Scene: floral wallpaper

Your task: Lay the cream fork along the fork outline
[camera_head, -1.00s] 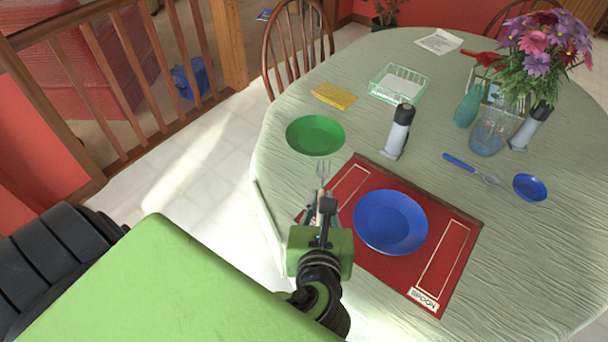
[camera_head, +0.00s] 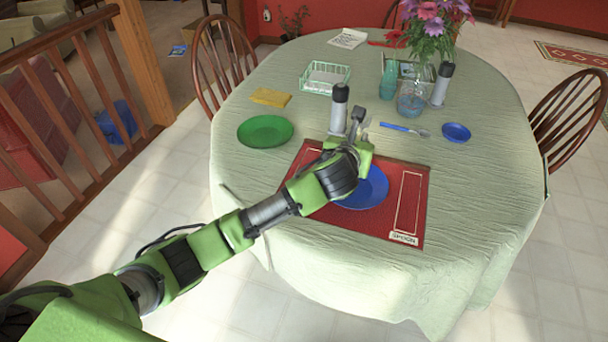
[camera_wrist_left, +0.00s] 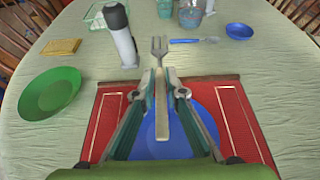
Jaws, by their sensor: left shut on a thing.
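My left gripper (camera_head: 357,128) is shut on the cream fork (camera_wrist_left: 161,108). In the left wrist view the fork lies between the fingers, tines pointing away from me. In the head view only its metal end (camera_head: 366,122) shows past the gripper. The gripper and fork are over the blue plate (camera_head: 372,190) and the far middle of the red placemat (camera_head: 388,228). The placemat's left outlined strip (camera_wrist_left: 103,125) lies left of the fork; no label on it is readable. The right strip (camera_head: 408,203) is labelled SPOON. My right gripper is out of view.
A grey-and-black bottle (camera_head: 338,112) stands close beyond the gripper. A green plate (camera_head: 265,131) is left of the placemat. A blue-handled spoon (camera_head: 403,129) and small blue dish (camera_head: 456,132) lie to the right. The front tablecloth is clear.

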